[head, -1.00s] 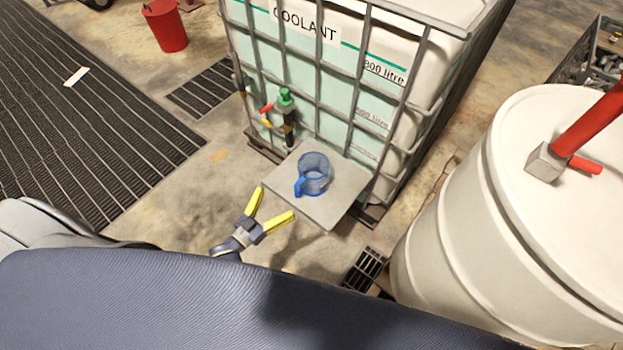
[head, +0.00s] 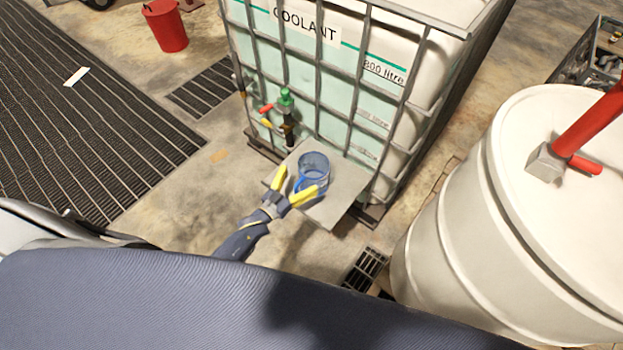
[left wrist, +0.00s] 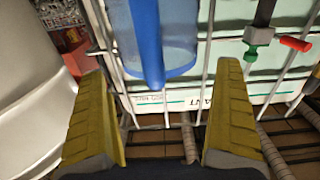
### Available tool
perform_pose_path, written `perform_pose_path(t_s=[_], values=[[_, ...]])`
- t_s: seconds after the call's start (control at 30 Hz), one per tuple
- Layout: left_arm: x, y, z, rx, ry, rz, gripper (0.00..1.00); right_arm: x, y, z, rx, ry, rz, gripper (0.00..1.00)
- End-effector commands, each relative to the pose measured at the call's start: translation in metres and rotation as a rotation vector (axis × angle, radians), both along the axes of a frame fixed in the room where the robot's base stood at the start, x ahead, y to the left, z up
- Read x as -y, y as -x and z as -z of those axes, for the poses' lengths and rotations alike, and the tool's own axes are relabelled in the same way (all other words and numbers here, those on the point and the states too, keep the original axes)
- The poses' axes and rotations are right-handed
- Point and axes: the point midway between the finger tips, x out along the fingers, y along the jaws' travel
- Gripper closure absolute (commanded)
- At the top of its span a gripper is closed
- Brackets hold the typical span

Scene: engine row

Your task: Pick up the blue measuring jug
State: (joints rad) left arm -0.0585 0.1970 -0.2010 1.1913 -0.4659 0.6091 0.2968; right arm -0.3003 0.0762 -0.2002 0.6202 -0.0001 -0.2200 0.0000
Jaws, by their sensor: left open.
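The blue see-through measuring jug (head: 314,168) stands upright on a grey square shelf (head: 343,196) at the front of the coolant tank. My left gripper (head: 296,186) is open, with its yellow fingers at the jug's handle side. In the head view the fingers partly cover the handle and the jug's lower part. In the left wrist view the jug (left wrist: 180,40) with its solid blue handle (left wrist: 147,45) shows ahead, between the directions of the two open fingers (left wrist: 165,115). I cannot tell whether a finger touches it. My right gripper is not in view.
The caged coolant tank (head: 340,75) rises right behind the shelf, with a green-capped tap (head: 286,100) left of the jug. A red bucket (head: 165,26) is far off at the upper left.

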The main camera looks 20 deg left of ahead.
Motion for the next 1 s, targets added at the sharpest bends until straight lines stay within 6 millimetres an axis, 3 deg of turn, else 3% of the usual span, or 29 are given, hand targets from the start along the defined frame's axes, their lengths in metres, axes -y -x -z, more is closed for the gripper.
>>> perform_pose_path(t_s=[0.3,0.67,1.0], values=[[0.015,-0.034,0.001,0.001,0.0,-0.001,0.0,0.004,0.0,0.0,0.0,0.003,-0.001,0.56],[0.017,-0.039,0.001,0.001,0.0,-0.001,0.0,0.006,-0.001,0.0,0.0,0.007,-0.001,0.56],[0.017,-0.039,0.001,0.001,0.0,-0.001,0.38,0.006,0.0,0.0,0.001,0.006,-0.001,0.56]])
